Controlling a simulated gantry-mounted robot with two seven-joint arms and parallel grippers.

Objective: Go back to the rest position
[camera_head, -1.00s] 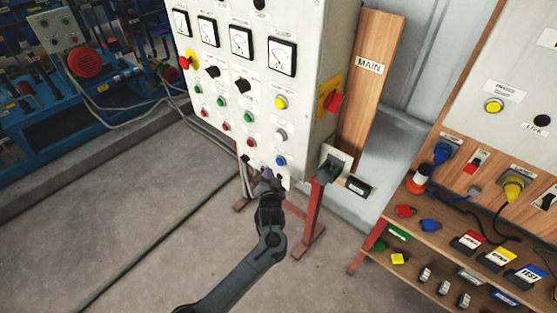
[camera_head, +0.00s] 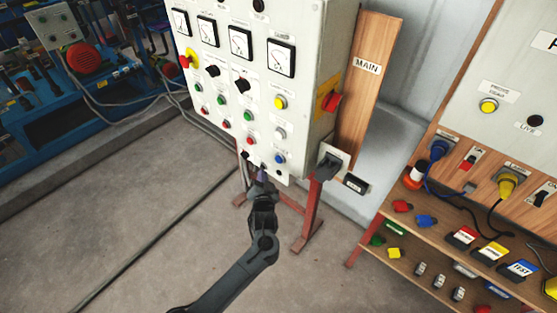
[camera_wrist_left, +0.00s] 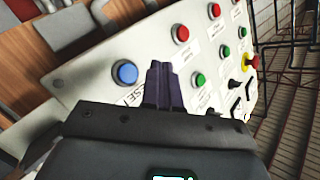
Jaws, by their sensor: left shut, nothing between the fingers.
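My left gripper (camera_head: 262,178) is in front of the lower edge of the grey control cabinet (camera_head: 316,60) in the head view. In the left wrist view its fingers (camera_wrist_left: 163,88) are together and empty. They point at the panel beside a blue button (camera_wrist_left: 125,74), which also shows in the head view (camera_head: 280,159). I cannot tell whether the fingertips touch the panel. My right gripper is not in view.
The panel carries dials, coloured buttons and a red-yellow knob (camera_head: 189,60). A red stand leg (camera_head: 308,220) is under the cabinet. A wooden shelf (camera_head: 398,225) with plugs and tags is at right. Blue machinery (camera_head: 60,120) is at back left. The floor at left is clear.

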